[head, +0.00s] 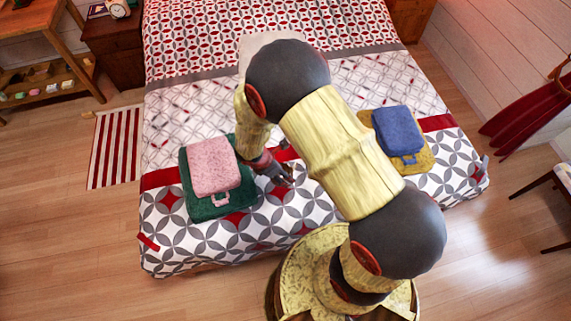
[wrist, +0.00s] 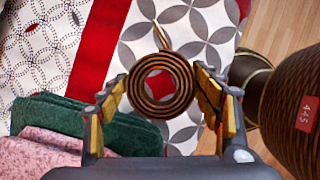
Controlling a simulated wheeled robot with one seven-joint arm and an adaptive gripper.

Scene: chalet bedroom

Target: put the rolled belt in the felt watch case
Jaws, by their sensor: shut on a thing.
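My gripper (wrist: 162,80) is shut on the rolled belt (wrist: 162,61), a brown coil with its end sticking out at the top in the wrist view. The bed cover shows through the coil's middle. In the head view my gripper (head: 281,177) is over the bed, right of a green piece (head: 200,212) with a pink one (head: 213,166) on it. A blue piece (head: 398,130) on a mustard one (head: 420,163) lies at the right. Both pairs look like soft cases with small tabs; I cannot tell which is the watch case. The green-and-pink pair shows at lower left in the wrist view.
Both pairs lie on the patterned bed (head: 300,215), with free cover between them, partly hidden by my arm. A nightstand (head: 115,45) with a clock (head: 117,8) and a desk stand at upper left. A chair (head: 550,190) is at the right edge.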

